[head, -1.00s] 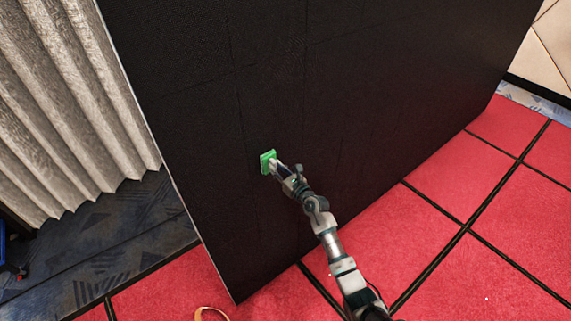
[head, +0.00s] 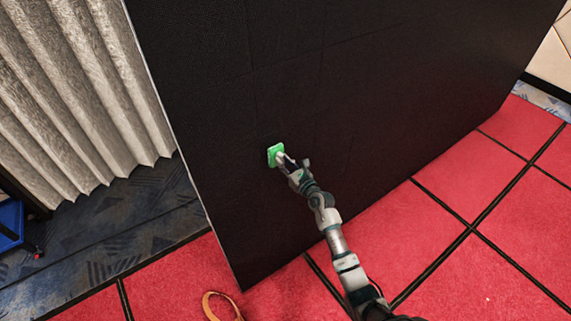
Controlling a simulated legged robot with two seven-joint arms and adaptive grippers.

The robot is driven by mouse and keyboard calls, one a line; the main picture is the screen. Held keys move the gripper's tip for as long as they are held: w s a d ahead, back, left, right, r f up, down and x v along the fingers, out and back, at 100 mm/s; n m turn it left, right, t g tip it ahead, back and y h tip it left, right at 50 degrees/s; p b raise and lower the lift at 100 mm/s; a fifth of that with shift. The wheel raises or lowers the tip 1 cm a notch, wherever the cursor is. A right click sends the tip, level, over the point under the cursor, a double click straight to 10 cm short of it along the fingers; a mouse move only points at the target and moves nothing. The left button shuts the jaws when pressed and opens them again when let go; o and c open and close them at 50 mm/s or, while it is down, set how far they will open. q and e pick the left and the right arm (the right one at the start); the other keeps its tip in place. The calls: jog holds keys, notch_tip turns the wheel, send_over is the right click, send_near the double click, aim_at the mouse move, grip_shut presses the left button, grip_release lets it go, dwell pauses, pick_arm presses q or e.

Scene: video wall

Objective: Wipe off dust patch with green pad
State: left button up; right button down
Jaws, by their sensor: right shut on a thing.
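The green pad (head: 276,152) is a small bright green block in front of the black video wall (head: 400,90), left of the picture's middle. My right gripper (head: 283,158) is shut on the pad, its arm reaching up from the bottom right. A dark shadow shows at the pad's left edge; I cannot tell whether the pad touches the wall. I cannot make out a dust patch on the dark surface. My left gripper is not in view.
A pleated grey curtain (head: 75,90) hangs left of the wall. Red carpet tiles (head: 420,235) with black seams cover the floor at front and right. A tan loop (head: 222,303) lies at the bottom. A blue object (head: 10,225) stands at the far left.

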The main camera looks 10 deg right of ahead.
jog(key=shift+w+d+b, duration=2.1)
jog(key=shift+d+b, duration=1.35)
jog(key=shift+d, duration=1.95)
jog(key=s+a+p, duration=0.4)
jog(key=a+p, duration=0.3)
jog(key=a, duration=0.4)
jog(key=shift+s+a, duration=0.15)
jog(key=shift+a, duration=0.1)
